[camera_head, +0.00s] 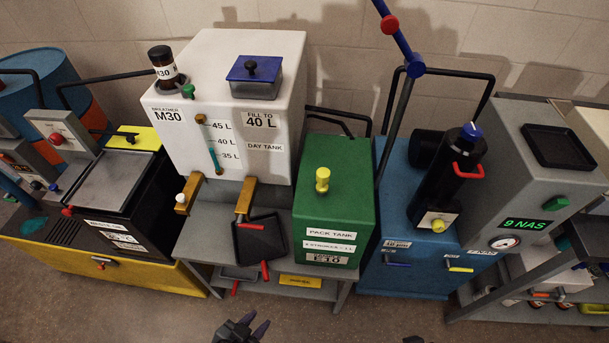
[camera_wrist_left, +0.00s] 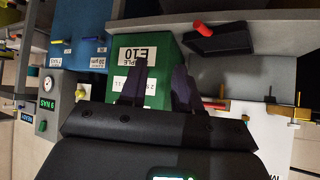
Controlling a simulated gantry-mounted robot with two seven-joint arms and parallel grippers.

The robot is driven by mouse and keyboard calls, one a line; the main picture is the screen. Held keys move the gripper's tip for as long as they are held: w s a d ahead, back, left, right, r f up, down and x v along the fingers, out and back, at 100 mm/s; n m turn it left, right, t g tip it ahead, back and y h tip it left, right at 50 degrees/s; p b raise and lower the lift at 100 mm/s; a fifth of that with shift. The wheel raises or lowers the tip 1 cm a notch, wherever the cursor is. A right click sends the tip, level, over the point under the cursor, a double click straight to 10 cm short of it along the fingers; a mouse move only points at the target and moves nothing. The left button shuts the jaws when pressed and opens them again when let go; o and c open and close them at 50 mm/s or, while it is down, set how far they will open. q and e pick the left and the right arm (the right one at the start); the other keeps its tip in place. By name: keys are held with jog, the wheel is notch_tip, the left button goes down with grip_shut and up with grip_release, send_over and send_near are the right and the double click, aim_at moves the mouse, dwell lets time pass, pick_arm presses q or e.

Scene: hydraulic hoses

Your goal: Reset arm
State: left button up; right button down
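My left gripper (camera_head: 246,328) shows at the bottom edge of the head view, in front of the bench and low over the floor. In the left wrist view its two dark fingers (camera_wrist_left: 158,85) stand apart with nothing between them. The green pack tank (camera_wrist_left: 158,62) lies beyond the fingers, apart from them. My right gripper is not clearly in view; only a small dark piece (camera_head: 413,339) shows at the bottom edge of the head view.
A white day tank (camera_head: 225,70) stands on a grey bench (camera_head: 200,235), left of the green pack tank (camera_head: 335,200). A blue unit (camera_head: 400,220) and a grey 9 NAS unit (camera_head: 545,180) stand right. A yellow-based unit (camera_head: 120,272) stands left. The floor (camera_head: 385,320) in front is clear.

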pick_arm(q)
jog(key=s+a+r+n+g+y, duration=0.4)
jog(key=s+a+n+g+y, duration=0.15)
jog(key=a, duration=0.45)
jog(key=w+p+v, duration=0.2)
jog(key=p+v, duration=1)
jog(key=w+a+r+p+v, duration=0.1)
jog(key=w+p+v, duration=0.2)
jog(key=p+v, duration=0.9)
jog(key=w+a+r+p+v, duration=0.1)
jog(key=w+p+v, duration=0.2)
jog(key=p+v, duration=1)
jog(key=shift+r+m+t+h+p, duration=0.15)
jog(key=shift+m+t+h+p, duration=0.2)
jog(key=shift+m+h+p, duration=0.1)
